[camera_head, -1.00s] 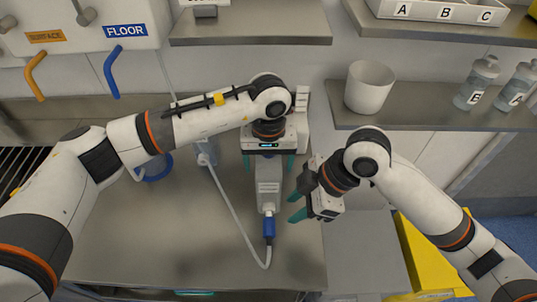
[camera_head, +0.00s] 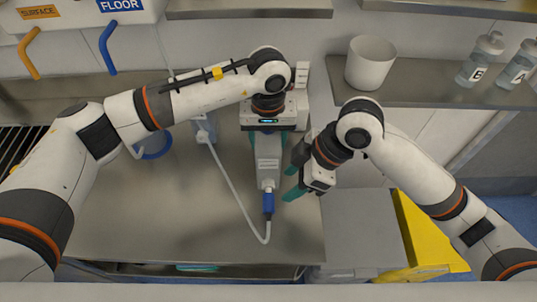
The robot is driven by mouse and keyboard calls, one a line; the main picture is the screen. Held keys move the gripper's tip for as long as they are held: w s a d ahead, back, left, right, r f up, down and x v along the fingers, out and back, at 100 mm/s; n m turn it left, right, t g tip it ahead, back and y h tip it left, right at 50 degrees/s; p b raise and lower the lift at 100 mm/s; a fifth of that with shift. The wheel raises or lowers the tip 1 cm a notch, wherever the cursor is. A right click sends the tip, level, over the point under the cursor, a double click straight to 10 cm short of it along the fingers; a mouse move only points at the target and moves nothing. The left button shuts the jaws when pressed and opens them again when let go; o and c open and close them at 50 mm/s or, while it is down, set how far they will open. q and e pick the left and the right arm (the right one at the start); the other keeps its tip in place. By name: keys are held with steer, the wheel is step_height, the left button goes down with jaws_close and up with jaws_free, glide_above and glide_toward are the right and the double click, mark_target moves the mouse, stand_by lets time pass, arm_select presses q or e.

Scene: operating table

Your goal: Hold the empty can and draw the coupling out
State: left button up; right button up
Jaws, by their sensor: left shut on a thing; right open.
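The can (camera_head: 267,152) is a pale grey canister with a label, lying above the steel worktop with its narrow end toward me. My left gripper (camera_head: 267,138) is shut on its far part, a teal finger on each side. The blue coupling (camera_head: 268,204) is on the can's near end, with a pale hose running from it. My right gripper (camera_head: 295,177) is open and empty, just right of the can's near end and the coupling, its teal fingers pointing left. It appears apart from both.
The pale hose (camera_head: 233,190) loops over the worktop (camera_head: 170,220) to a fitting behind. A white cup (camera_head: 370,62) and bottles B (camera_head: 480,60) and A (camera_head: 518,65) stand on the right shelf. A yellow bin (camera_head: 425,240) is at lower right. The worktop's left middle is clear.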

mark_target(268, 200)
steer(key=a+r+m+h, duration=0.3)
steer(key=a+m+h, duration=0.2)
steer(key=m, duration=1.1)
steer(key=f, duration=1.2)
steer(key=shift+w, duration=0.3)
jaws_close()
steer(key=shift+r+m, duration=0.1)
steer(key=shift+m, duration=0.2)
steer(key=shift+g, duration=0.3)
steer(key=shift+s, duration=0.35)
